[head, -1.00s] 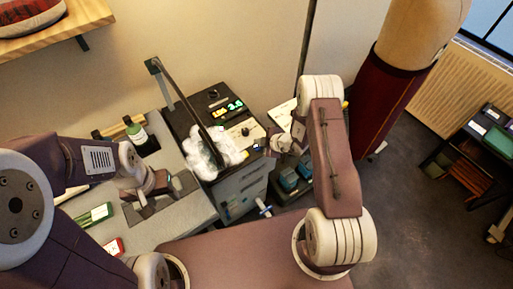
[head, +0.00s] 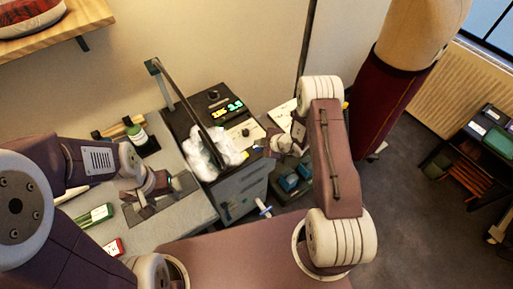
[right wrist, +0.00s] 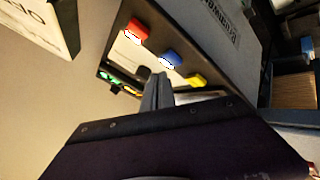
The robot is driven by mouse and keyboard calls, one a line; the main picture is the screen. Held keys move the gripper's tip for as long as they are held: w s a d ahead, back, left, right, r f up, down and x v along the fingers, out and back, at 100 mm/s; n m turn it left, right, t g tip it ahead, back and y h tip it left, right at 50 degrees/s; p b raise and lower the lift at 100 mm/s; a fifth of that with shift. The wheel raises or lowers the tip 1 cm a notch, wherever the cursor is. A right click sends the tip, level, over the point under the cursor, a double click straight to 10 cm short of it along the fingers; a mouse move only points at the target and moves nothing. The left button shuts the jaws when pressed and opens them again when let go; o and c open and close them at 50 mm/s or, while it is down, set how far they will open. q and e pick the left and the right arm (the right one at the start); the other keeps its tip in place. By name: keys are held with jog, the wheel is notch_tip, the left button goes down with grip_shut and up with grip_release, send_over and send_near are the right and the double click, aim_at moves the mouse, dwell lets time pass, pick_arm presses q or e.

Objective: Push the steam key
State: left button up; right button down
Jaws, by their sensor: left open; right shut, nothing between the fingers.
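The dark steamer box (head: 245,180) stands at the middle, with a lit display (head: 228,107) and a pale key panel (head: 244,132). In the right wrist view the panel edge carries a red key (right wrist: 138,28), a blue key (right wrist: 172,58) and a yellow key (right wrist: 197,80). I cannot read which one is the steam key. My right gripper (head: 266,147) is shut and empty beside the panel. In the right wrist view its fingertips (right wrist: 158,80) are close to the blue key; contact cannot be told. My left gripper (head: 132,200) is open over the grey table.
A white lumpy mass (head: 204,158) and a slanting dark bar (head: 182,100) are on the box. A green bottle (head: 137,132), a green box (head: 96,215) and a red box (head: 113,247) are on the grey table (head: 165,228). A dress form (head: 385,105) stands at right.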

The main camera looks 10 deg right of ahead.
aim_at(259, 149)
jog(key=shift+f, duration=0.1)
dwell(0.5)
jog(key=shift+f+b, duration=0.35)
jog(key=shift+f+b, duration=0.45)
jog(key=shift+f, duration=0.05)
dwell(0.5)
jog(key=shift+r, duration=0.1)
jog(key=shift+r+p, duration=0.8)
jog(key=shift+r, duration=0.1)
notch_tip(259, 149, up, 6)
jog(key=p, duration=0.5)
jog(key=shift+f, duration=0.1)
